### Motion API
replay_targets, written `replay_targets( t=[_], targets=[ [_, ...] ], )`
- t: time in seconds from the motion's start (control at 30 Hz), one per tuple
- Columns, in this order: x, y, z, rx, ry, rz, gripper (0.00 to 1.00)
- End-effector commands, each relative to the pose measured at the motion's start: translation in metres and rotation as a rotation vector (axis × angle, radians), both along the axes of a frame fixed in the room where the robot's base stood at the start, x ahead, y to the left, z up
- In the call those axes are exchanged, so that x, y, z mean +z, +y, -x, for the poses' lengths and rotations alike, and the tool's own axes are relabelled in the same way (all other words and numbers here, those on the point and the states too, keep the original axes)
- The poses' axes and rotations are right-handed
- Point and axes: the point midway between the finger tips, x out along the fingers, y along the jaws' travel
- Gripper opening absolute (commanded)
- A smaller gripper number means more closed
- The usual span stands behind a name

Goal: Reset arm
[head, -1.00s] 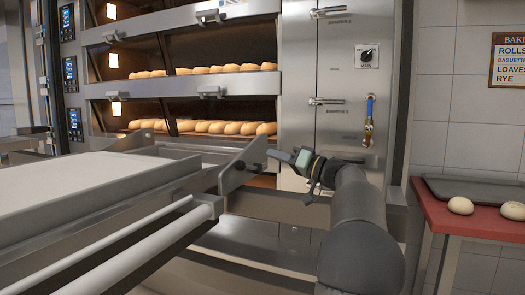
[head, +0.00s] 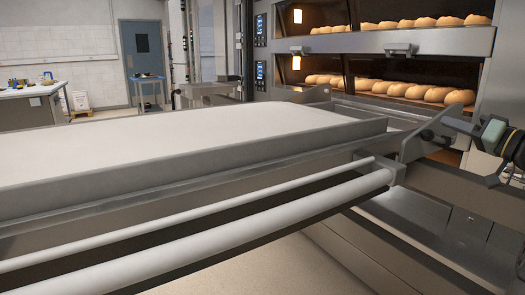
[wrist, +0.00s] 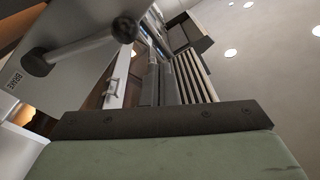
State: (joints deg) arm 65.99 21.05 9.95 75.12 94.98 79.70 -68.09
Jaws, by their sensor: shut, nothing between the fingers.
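My gripper (head: 458,125) is at the right edge of the head view, shut and empty, beside the upright end plate (head: 420,138) of the loader. Its dark bar with screws and green pad fill the bottom of the wrist view (wrist: 160,122). Just beyond it in the wrist view, a metal plate marked BRAKE (wrist: 45,88) carries a lever (wrist: 82,48) with dark round ends. The gripper looks apart from the lever, though the exact gap is hard to tell. Most of my arm is outside the head view.
The loader's long pale bed (head: 190,150) and front rails (head: 230,230) cross the head view. Deck ovens with bread loaves (head: 405,88) stand at the back right. A worktable (head: 30,105) and a blue door (head: 146,55) are far left. Open floor (head: 350,250) lies in front.

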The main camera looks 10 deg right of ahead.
Motion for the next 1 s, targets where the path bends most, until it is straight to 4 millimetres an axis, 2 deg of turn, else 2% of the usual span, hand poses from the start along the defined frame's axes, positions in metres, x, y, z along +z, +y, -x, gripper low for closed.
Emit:
replay_targets(
  t=[0.03,0.1,0.2,0.27,0.43,0.57,0.7,0.9,1.0],
  targets=[
    [0.018,0.037,-0.019,0.063,0.021,0.036,0.00],
    [0.030,0.084,-0.038,0.143,0.057,0.088,0.00],
    [0.046,0.148,-0.057,0.244,0.114,0.157,0.00],
    [0.059,0.183,-0.060,0.282,0.207,0.164,0.00],
    [0.066,0.252,-0.046,0.324,0.496,0.154,0.00],
    [0.071,0.302,-0.018,0.334,0.719,0.176,0.00],
    [0.077,0.343,0.024,0.317,0.932,0.229,0.00],
    [0.093,0.378,0.094,0.253,1.174,0.348,0.00],
    [0.105,0.387,0.134,0.209,1.269,0.428,0.00]
  ],
)
